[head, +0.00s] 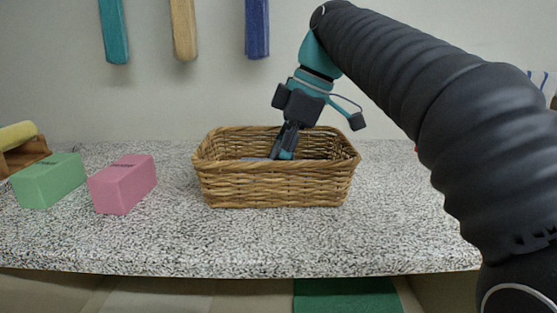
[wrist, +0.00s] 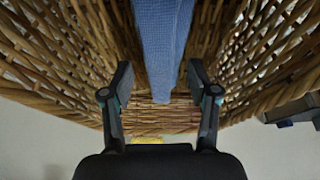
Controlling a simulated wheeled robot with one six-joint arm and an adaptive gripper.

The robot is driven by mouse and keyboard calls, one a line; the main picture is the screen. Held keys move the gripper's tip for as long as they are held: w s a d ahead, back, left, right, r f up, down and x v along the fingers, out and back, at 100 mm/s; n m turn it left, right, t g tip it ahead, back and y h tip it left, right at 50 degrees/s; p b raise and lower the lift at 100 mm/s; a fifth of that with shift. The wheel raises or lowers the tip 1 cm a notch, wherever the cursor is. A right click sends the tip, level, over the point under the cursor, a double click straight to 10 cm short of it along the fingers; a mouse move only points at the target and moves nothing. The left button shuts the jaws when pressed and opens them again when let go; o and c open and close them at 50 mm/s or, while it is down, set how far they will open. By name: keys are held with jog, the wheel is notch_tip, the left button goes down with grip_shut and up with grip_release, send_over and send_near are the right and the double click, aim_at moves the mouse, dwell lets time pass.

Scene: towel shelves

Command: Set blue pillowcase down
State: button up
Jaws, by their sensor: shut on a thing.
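The blue pillowcase (wrist: 163,45) is a narrow folded strip of cloth between my gripper's two dark fingers (wrist: 160,80) in the wrist view. It hangs inside the woven wicker basket (head: 275,191), whose walls also surround it in the wrist view (wrist: 60,50). In the head view my gripper (head: 285,150) reaches down into the basket from above and is shut on the pillowcase. A small bluish patch of cloth (head: 253,159) shows just over the basket's front rim. The basket wall hides the rest, so I cannot tell whether the cloth touches the basket floor.
The basket stands on a speckled shelf (head: 230,242). A pink block (head: 122,187) and a green block (head: 48,182) sit left of it, with a wooden holder (head: 25,157) at the far left. Teal (head: 114,30), tan (head: 183,28) and blue (head: 257,28) pieces hang on the wall.

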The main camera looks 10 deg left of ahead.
jog(key=o, duration=1.2)
jog(key=shift+f, duration=0.1)
jog(key=p+v, duration=0.4)
jog(key=v, duration=0.8)
